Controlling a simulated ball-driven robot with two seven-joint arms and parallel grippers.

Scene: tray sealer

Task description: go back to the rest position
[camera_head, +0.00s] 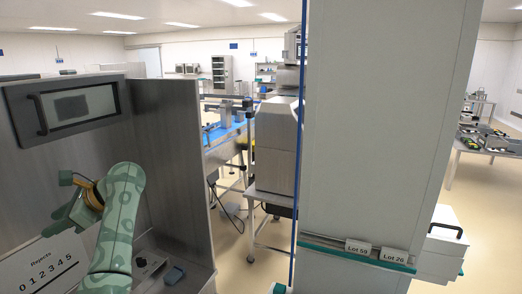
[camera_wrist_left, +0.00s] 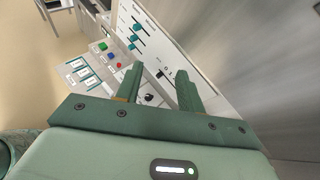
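My left arm comes in from the lower left of the head view, and its green gripper (camera_head: 78,200) is raised in front of a grey metal panel. In the left wrist view the two fingers of my left gripper (camera_wrist_left: 160,82) stand apart with nothing between them. Behind the fingers a control panel with a green, a blue and a red button (camera_wrist_left: 112,56) shows some way off. My right gripper is not in view.
A window with a dark handle (camera_head: 80,105) is set in the metal panel. A sign reading Rejects (camera_head: 48,270) is below my left gripper. A tall pale cabinet (camera_head: 385,120) blocks the right centre. A rail below carries Lot 59 (camera_head: 357,248) and Lot 26 (camera_head: 393,256) labels.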

